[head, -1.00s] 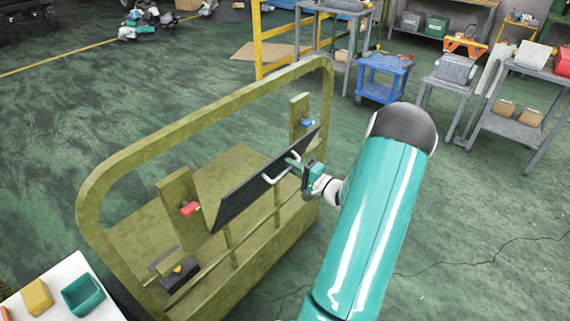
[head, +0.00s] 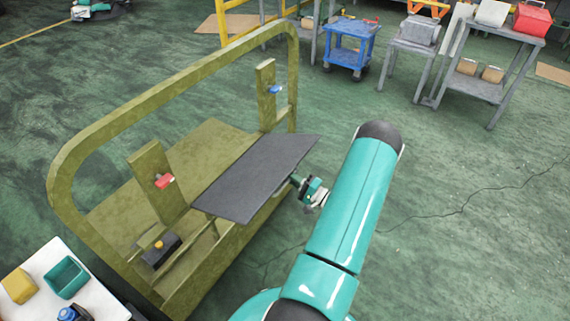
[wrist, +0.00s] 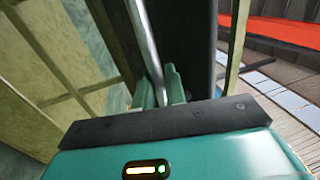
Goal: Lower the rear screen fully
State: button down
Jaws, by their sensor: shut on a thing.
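The rear screen (head: 256,178) is a dark flat panel in the olive frame (head: 165,95). In the head view its broad upper face shows, and it leans out toward my arm at a shallow tilt. My gripper (head: 299,184) is at its right edge. In the wrist view my gripper's green fingertips (wrist: 159,90) are shut around a silver bar handle (wrist: 144,42), beside the dark screen (wrist: 188,38).
A red latch (head: 165,182) and a blue latch (head: 275,89) sit on the frame's two posts. A white table (head: 90,291) with bins stands bottom left. Open floor lies right of my arm.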

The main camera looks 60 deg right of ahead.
jog(key=shift+t, duration=0.7)
jog(key=shift+s+f, duration=0.2)
jog(key=shift+f, duration=1.15)
jog(key=shift+s+f, duration=0.15)
jog(key=shift+f, duration=1.15)
jog(key=shift+d, duration=0.1)
jog(key=c, duration=1.6)
grip_release()
jog(key=shift+o, duration=0.2)
jog(key=v, duration=1.4)
